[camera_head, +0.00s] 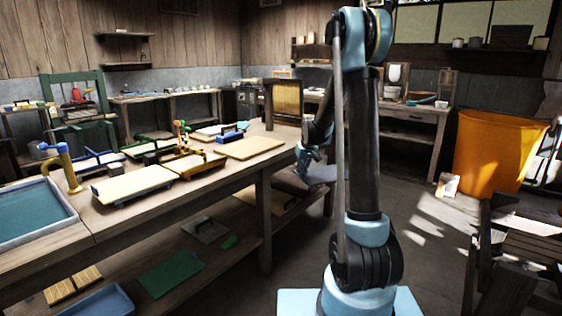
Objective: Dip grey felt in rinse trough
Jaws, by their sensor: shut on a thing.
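My gripper (304,172) is low beyond the bench's right end, partly behind my own arm and far from the trough. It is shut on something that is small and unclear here. A flat grey, cloth-like piece (290,183) lies at the gripper, low beside the bench; I cannot tell for certain that it is the grey felt, or whether it is raised.
The workbench (92,222) carries pale boards (133,184), coloured clamps and a brush-like blue-handled tool. A framed mould (287,98) stands upright at its far end. The lower shelf holds boards and a green mat (170,273).

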